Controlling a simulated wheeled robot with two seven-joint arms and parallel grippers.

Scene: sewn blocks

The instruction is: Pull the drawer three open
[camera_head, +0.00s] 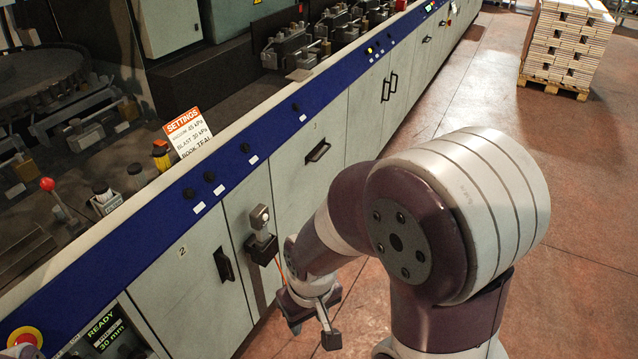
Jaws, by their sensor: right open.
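The long machine's front has grey panels under a blue strip (251,147). One wide panel (300,190) has a horizontal black handle (318,151) and a small mark above it that is too small to read surely. It looks shut, flush with the panels beside it. A panel marked 2 (190,290), to its left, has an upright black handle (224,264). My right gripper (313,331) is open and empty, pointing down, low in front of the machine, below and apart from the horizontal handle. My left gripper is out of view.
A small grey device on a black bracket (262,248) sticks out between the two panels, near my right gripper. A settings sign (188,133) and a red-knobbed lever (47,184) stand on top. A pallet of stacked goods (568,45) is far right. The floor (590,200) to the right is clear.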

